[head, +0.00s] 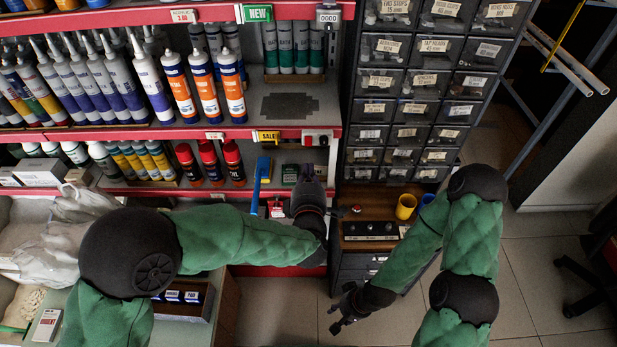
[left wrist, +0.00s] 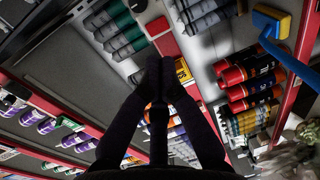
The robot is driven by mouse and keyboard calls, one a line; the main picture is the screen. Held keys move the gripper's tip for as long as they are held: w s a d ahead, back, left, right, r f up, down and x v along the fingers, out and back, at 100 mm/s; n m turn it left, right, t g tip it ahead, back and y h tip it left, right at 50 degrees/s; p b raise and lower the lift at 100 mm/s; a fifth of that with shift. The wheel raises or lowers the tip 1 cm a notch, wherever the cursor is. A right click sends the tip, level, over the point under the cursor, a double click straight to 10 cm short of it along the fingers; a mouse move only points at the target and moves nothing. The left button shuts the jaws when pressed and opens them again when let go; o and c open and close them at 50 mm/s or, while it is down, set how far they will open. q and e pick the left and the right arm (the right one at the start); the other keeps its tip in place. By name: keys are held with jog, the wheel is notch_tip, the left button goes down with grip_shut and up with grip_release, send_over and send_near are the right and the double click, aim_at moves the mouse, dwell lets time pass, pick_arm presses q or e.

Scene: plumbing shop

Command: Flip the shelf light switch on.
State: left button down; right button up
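A small pale switch plate with red parts (head: 317,138) sits on the red front edge of the middle shelf, just right of the yellow SALE tag (head: 266,137). I take it for the shelf light switch; its on or off position is too small to tell. My left gripper (head: 308,174) is below it in the head view, pointing at the shelf and apart from the plate in the picture. In the left wrist view its fingers (left wrist: 160,62) meet at the tips, with nothing visible between them. They partly cover the SALE tag (left wrist: 183,70). My right gripper (head: 335,319) hangs low over the floor, empty, fingers apart.
Tubes (head: 203,85) and cans (head: 208,160) fill the shelves around the left arm. A blue-handled brush (head: 259,180) is left of the left gripper. A drawer cabinet (head: 412,90) stands right. Yellow cup (head: 405,206) sits below it.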

aim_at(308, 143)
pick_arm(q)
jog(key=w, duration=0.6)
jog(key=w+f+b, duration=0.1)
jog(key=w, duration=0.2)
jog(key=shift+w, duration=0.15)
pick_arm(e)
jog(key=shift+f, duration=0.6)
pick_arm(q)
jog(key=shift+f, duration=0.1)
